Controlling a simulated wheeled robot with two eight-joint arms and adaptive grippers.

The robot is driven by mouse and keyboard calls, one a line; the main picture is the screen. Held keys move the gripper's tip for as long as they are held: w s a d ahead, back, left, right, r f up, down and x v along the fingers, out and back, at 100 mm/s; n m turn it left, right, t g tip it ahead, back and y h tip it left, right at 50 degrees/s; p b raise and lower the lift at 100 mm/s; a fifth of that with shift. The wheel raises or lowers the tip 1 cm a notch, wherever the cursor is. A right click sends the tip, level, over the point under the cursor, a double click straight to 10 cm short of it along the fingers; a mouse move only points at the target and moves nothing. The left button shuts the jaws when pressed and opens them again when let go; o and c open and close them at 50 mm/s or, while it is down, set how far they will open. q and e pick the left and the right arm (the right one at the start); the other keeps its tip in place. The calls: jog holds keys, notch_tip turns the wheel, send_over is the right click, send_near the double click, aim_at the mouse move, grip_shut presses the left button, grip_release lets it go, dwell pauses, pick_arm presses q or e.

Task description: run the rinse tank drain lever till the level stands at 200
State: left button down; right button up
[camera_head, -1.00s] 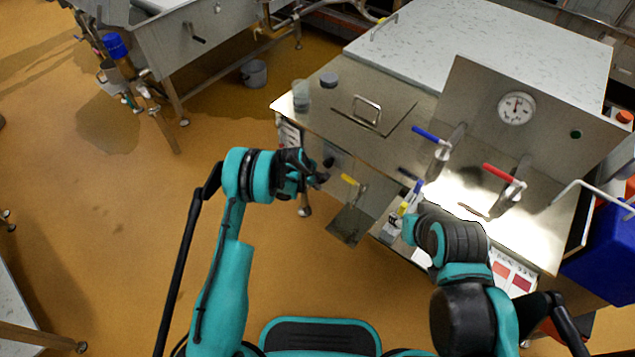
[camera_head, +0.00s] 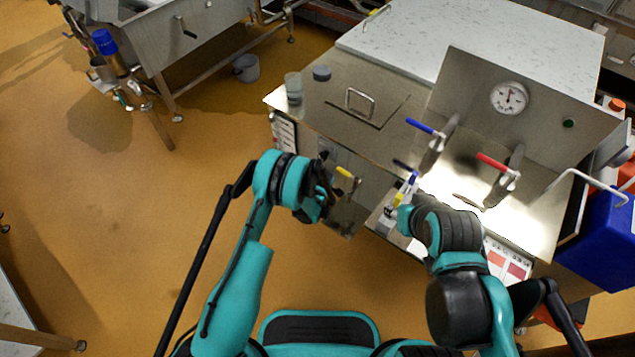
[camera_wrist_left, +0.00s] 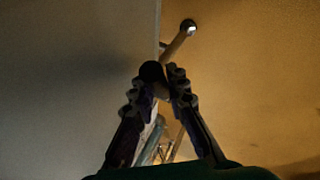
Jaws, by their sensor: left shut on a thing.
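My left gripper (camera_head: 325,194) is at the front of the steel cabinet, left of the yellow-handled lever (camera_head: 345,172). In the left wrist view its fingers (camera_wrist_left: 164,84) close at a dark round knob (camera_wrist_left: 151,71), which looks like the drain lever's end. The knob's link to the cabinet is hidden. A round white dial (camera_head: 509,97) with a dark needle is on the upright steel panel; its figures are too small to read. I see no level mark at 200. My right arm bends over the cabinet's front edge; its fingers are hidden.
Blue (camera_head: 420,126) and red (camera_head: 492,161) handled taps stand on the cabinet top (camera_head: 335,93). A bottle with a yellow part (camera_head: 396,202) is beside my right wrist. A blue container (camera_head: 606,235) stands at the right. The floor at left is open.

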pick_arm(q)
jog(key=c, duration=1.8)
grip_release()
jog(key=shift+o, duration=0.2)
jog(key=v, duration=1.2)
jog(key=shift+c, duration=0.4)
